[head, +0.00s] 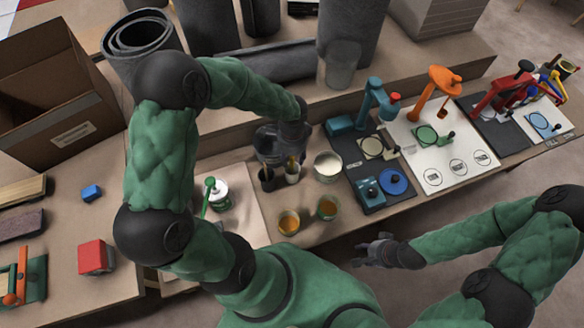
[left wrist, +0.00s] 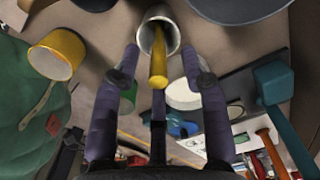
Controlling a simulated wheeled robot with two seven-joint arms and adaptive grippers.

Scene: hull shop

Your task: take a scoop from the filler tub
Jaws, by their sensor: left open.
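My left gripper (head: 278,163) points down over the bench. In the head view a pale cup (head: 292,174) shows just under the fingers. A round tub with a cream-coloured top (head: 328,166) stands right of the gripper; I cannot tell whether it is the filler tub. A white tub with a green-handled tool (head: 218,194) stands to the left. My right gripper (head: 378,251) hangs off the bench's front edge, its finger gap unclear.
Two amber-filled cups (head: 289,222) stand near the front edge. A blue stand (head: 376,100) and an orange stand (head: 434,90) are on the right. Dark rolls (head: 140,42) stand behind.

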